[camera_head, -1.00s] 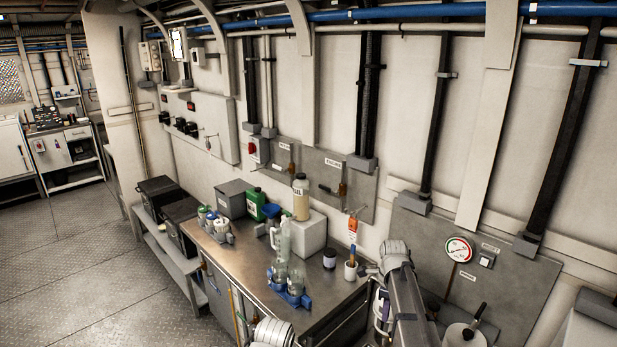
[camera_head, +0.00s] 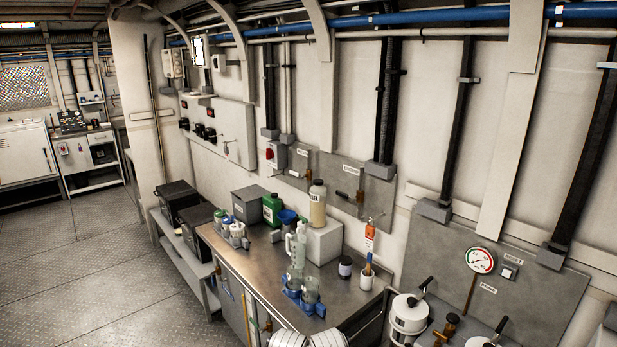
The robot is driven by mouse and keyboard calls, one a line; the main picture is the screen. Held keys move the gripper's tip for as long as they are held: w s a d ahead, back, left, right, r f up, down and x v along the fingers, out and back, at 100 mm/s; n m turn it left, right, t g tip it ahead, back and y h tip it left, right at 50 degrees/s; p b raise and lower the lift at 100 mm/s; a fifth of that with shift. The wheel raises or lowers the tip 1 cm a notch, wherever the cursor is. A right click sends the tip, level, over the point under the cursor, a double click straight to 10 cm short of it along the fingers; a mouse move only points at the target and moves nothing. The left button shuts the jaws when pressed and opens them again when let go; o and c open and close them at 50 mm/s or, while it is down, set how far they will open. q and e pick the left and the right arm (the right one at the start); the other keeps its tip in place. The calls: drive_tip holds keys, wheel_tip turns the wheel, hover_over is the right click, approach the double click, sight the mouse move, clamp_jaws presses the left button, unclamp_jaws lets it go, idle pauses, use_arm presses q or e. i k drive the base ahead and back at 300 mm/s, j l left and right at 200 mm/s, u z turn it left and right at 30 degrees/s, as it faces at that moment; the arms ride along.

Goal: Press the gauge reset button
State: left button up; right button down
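The round pressure gauge (camera_head: 480,260), with a white face and a red and green scale, is mounted on a grey wall panel (camera_head: 545,290) at the right. Just to its right is a small square button (camera_head: 508,271) with a light face, with a small label above it. Nothing touches or covers the button. Neither gripper shows in the head view. Only pale rounded parts of my own arms show at the bottom edge, left of the gauge.
A steel bench (camera_head: 262,275) holds bottles, a grey box and a blue stand with clear vessels (camera_head: 303,292). White lidded vessels (camera_head: 408,314) with black handles stand below the gauge panel. The floor at left is clear.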

sight(507, 273)
drive_tip(key=z, duration=1.3)
